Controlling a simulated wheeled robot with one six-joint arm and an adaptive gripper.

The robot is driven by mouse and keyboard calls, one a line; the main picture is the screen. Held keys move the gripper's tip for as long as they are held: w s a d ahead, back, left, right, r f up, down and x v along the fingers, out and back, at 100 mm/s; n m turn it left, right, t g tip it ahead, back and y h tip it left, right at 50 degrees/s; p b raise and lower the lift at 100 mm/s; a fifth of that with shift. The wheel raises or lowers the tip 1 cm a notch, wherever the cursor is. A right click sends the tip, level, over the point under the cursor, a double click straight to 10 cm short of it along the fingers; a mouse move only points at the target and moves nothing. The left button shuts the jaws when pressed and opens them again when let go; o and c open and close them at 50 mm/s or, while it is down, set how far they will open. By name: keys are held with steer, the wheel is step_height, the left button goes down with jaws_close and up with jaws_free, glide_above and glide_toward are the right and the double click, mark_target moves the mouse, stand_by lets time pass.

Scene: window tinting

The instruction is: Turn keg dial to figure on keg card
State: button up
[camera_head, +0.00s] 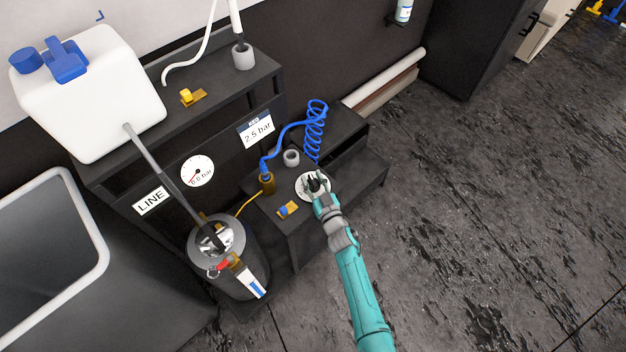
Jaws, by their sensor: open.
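The keg (265,262) is a dark metal cylinder with a shiny top, standing at the lower middle. The keg card (257,129) is a white card with a dark header and reads 2.5 bar. A round white gauge (197,171) to its left reads about 0.0 bar, its last digits too small to be sure. The dial (304,194) is a white disc on the low dark stand. My gripper (318,183) is open right over the dial and hides much of it, including any knob. I cannot tell whether the fingers touch it.
On the low stand (296,222) are a yellow and blue valve (288,209), a grey cup (291,157) and a brass fitting (267,183) with a coiled blue hose (314,130). A white jug (90,95) stands on the upper shelf. The floor at right is clear.

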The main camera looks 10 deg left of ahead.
jaws_close()
steer(key=shift+w+d+n+g+y, duration=0.1)
steer(key=shift+n+g+y, duration=0.4)
steer(key=shift+n+y, duration=0.2)
steer(key=shift+n+g+y, duration=1.3)
steer(key=shift+g+y, duration=0.3)
steer(key=shift+n+g+y, duration=1.4)
steer(key=shift+n+g, duration=0.4)
steer(key=shift+g, duration=0.9)
jaws_free()
steer(key=v, duration=1.2)
